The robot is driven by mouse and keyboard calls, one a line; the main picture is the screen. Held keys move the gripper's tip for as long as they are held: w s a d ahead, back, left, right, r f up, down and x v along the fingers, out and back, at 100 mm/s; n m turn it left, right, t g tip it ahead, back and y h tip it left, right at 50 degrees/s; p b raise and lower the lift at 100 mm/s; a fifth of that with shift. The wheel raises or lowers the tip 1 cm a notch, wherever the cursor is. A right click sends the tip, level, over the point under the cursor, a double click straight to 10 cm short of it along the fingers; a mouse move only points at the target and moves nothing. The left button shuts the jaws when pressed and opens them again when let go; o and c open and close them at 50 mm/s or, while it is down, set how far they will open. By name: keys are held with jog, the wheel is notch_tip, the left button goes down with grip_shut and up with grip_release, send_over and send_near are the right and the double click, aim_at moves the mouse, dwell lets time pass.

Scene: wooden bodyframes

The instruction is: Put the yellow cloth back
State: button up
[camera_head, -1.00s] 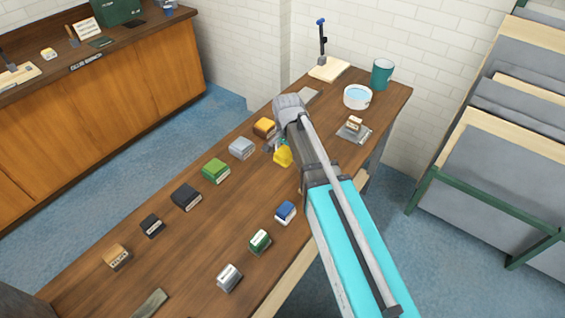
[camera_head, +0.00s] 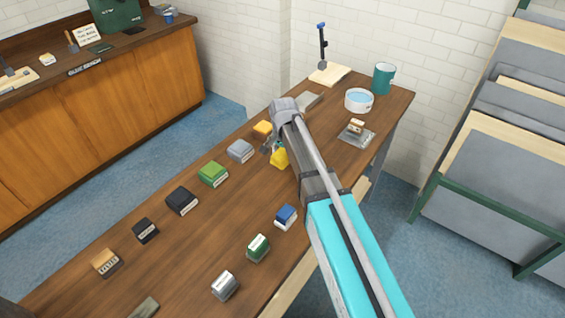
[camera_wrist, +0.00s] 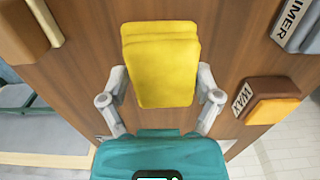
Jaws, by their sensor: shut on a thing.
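The yellow cloth (camera_head: 279,158) is a folded pad. In the wrist view, the yellow cloth (camera_wrist: 161,60) fills the space between the two grey fingers of my gripper (camera_wrist: 161,84), which is shut on it. In the head view my gripper (camera_head: 274,147) is partly hidden behind my arm, over the far half of the wooden table (camera_head: 235,205). I cannot tell whether the cloth touches the tabletop.
An orange block labelled WAX (camera_wrist: 270,103) and a grey block (camera_head: 240,150) stand near the cloth. Green (camera_head: 213,174) and black (camera_head: 181,200) blocks continue the row. A white bowl (camera_head: 359,100) and teal cup (camera_head: 384,79) stand at the far end.

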aim_at(283, 161)
jog(key=shift+w+a+f+b, duration=0.15)
jog(key=shift+w+f+b, duration=0.35)
jog(key=shift+f+b, duration=0.3)
jog(key=shift+s+f+b, duration=0.1)
jog(key=shift+f+b, duration=1.15)
jog(key=shift+f, duration=0.2)
jog(key=o, duration=0.8)
jog(key=shift+r, duration=0.1)
jog(key=shift+r, duration=0.1)
notch_tip(283, 161, up, 12)
jog(key=p, duration=1.2)
